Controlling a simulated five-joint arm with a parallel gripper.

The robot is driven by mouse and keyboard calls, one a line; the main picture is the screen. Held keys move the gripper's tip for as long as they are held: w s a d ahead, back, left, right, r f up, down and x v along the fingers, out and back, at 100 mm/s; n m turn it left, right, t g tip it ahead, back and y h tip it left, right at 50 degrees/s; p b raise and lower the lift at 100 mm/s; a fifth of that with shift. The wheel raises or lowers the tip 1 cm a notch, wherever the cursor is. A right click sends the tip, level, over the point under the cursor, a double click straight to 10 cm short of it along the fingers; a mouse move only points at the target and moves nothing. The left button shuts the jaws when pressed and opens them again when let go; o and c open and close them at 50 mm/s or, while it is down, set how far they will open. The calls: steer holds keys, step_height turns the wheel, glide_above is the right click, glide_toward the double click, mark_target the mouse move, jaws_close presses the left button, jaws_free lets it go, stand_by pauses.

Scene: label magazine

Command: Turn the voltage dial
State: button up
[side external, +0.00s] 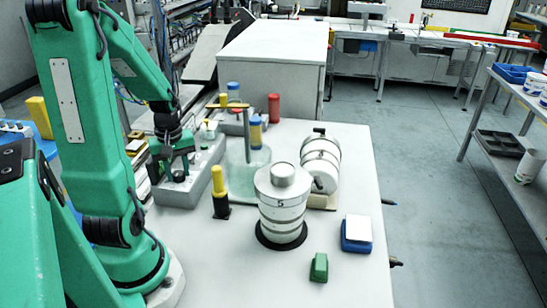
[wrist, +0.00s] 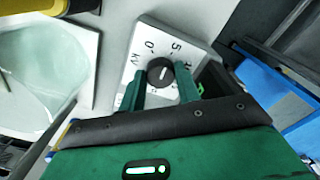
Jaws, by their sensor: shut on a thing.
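The voltage dial (wrist: 161,72) is a round black knob with a short white mark, on a white scale plate (wrist: 147,32) in the wrist view. The plate reads 0, 5 and kV; further marks on the right are partly covered by a finger. The white mark slants toward the upper right. My gripper (wrist: 161,80) has its green fingers on either side of the knob, shut on it. In the side view my gripper (side external: 174,158) is low at the grey box (side external: 188,191), and the knob is hidden there.
A clear pane (side external: 240,165) stands right of the box. A green block (side external: 319,267) and blue block (side external: 356,240) lie near the front.

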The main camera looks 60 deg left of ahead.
mark_target(180, 173)
steer(key=n, duration=0.4)
steer(key=shift+n, duration=0.3)
steer(key=shift+w+n, duration=0.1)
steer(key=shift+n, duration=1.9)
steer(key=o, duration=1)
steer(key=shift+c, duration=0.2)
steer(key=shift+r, duration=0.15)
steer(key=shift+r, duration=3.75)
steer(key=shift+w+d, duration=0.1)
